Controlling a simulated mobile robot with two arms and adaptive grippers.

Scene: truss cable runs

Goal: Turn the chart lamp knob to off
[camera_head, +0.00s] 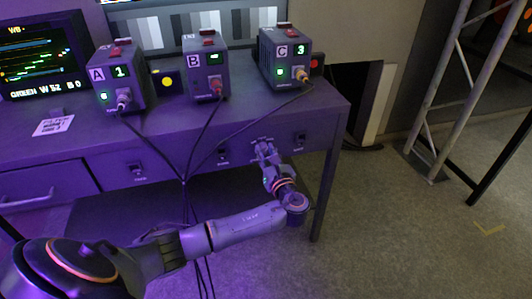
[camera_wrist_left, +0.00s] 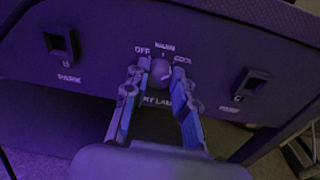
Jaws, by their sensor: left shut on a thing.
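The chart lamp knob (camera_wrist_left: 160,69) is a small round dark knob on the front panel of the desk. In the left wrist view, an OFF label is at its upper left, another label is above it and a third is at its upper right. The lettering below it is partly hidden by the fingers. My left gripper (camera_wrist_left: 161,75) is shut on the knob, one finger on each side. In the head view my left gripper (camera_head: 265,150) is against the desk front and hides the knob. Which way the knob points is hard to tell. My right gripper is out of view.
A PARK switch (camera_wrist_left: 61,42) is left of the knob and another switch (camera_wrist_left: 252,84) is right of it. Boxes A (camera_head: 118,80), B (camera_head: 206,75) and C (camera_head: 285,60) stand on the desk (camera_head: 250,110), with cables hanging over its front. A truss (camera_head: 440,90) stands at the right.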

